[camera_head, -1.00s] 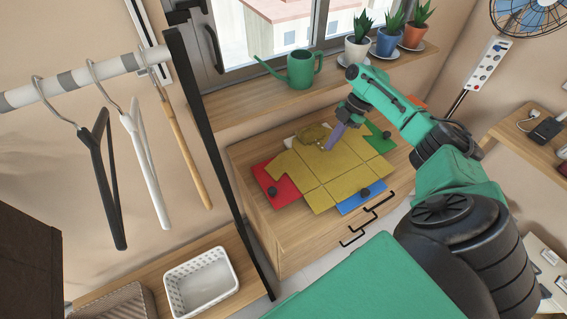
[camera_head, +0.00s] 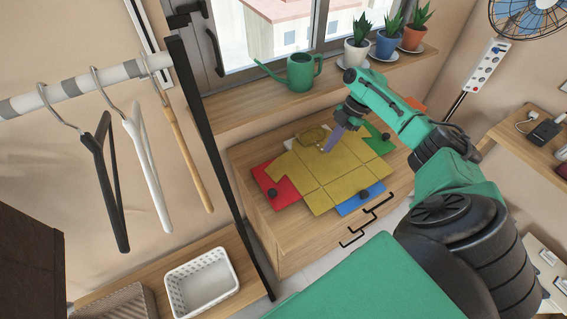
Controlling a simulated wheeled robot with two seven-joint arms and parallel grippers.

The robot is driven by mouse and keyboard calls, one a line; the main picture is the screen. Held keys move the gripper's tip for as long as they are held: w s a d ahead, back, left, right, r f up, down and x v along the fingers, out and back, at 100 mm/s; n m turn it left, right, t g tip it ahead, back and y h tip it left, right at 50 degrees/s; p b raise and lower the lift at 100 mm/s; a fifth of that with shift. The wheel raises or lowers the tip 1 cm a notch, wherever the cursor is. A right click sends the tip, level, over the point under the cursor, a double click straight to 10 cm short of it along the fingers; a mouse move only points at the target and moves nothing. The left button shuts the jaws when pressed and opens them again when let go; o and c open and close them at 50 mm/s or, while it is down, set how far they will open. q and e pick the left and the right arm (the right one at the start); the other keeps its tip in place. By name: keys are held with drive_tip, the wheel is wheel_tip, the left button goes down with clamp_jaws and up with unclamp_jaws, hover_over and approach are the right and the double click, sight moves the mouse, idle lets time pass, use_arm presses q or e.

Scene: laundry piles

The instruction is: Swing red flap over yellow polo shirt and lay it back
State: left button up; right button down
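The yellow polo shirt (camera_head: 322,178) lies spread over a folding board on the wooden cabinet, its collar end towards the window. The red flap (camera_head: 286,192) lies flat at the board's left, partly under the shirt, with a dark knob on its bare part. The blue flap (camera_head: 352,205) shows at the near edge and the green flap (camera_head: 380,141) at the right, each with a dark knob. My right gripper (camera_head: 329,147) points down at the shirt's upper part, near the collar. Its purple fingers look close together; whether they hold cloth I cannot tell. My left gripper is out of view.
A rail with several hangers (camera_head: 104,180) and a black post (camera_head: 213,150) stand left of the cabinet. A white basket (camera_head: 201,287) sits below on a shelf. A green watering can (camera_head: 300,72) and potted plants (camera_head: 386,43) line the windowsill behind.

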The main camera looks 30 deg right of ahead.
drive_tip(key=a+h+p, duration=0.3)
drive_tip(key=a+p, duration=0.7)
drive_tip(key=a, duration=0.1)
drive_tip(key=shift+w+a, duration=0.3)
drive_tip(key=shift+a, duration=0.1)
idle(0.4)
drive_tip(key=shift+f, duration=0.1)
